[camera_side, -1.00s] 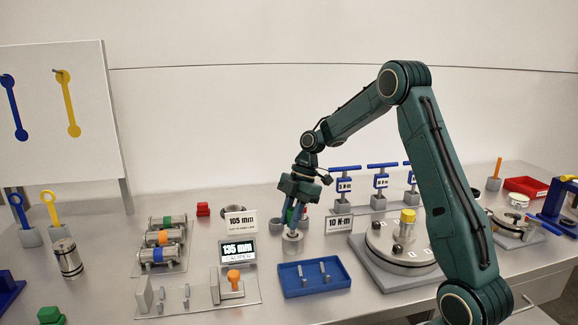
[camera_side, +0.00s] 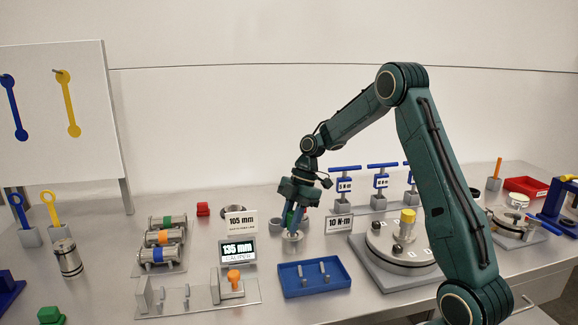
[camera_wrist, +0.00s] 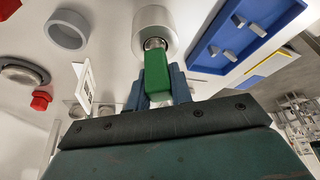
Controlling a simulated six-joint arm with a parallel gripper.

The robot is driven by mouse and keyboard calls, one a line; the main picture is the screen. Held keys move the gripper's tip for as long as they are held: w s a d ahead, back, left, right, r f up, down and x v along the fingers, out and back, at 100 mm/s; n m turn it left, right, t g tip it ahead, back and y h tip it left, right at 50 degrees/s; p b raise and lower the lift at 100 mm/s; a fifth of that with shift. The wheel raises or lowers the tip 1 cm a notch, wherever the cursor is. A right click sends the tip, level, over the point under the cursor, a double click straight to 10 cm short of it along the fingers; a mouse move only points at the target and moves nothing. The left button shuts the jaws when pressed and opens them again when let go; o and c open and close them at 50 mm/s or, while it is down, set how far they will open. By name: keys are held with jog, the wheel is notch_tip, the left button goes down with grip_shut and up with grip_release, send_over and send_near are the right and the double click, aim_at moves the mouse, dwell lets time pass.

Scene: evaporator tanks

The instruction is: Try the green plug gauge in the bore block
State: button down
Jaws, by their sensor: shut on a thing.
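The green plug gauge (camera_wrist: 156,72) is held upright between my gripper's blue jaws (camera_wrist: 158,85), its green handle between them. Its short metal end points at the bore block (camera_wrist: 148,18), a round grey block with a hole in its top. The metal end is at the mouth of the hole and seems partly inside; how deep I cannot tell. In the side view my gripper (camera_side: 295,212) is directly above the bore block (camera_side: 292,243), and only a bit of green shows between the jaws.
A blue tray (camera_side: 315,290) with small grey pieces lies just in front of the block. A grey ring-shaped holder (camera_wrist: 67,30) is nearby.

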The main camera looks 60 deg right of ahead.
jog(key=shift+f, duration=0.5)
dwell(0.7)
dwell(0.4)
jog(key=c, duration=1.2)
grip_release()
jog(key=shift+o, duration=0.2)
jog(key=shift+r, duration=0.1)
jog(key=v, duration=1.3)
jog(key=shift+r, duration=0.25)
jog(key=shift+d, duration=0.1)
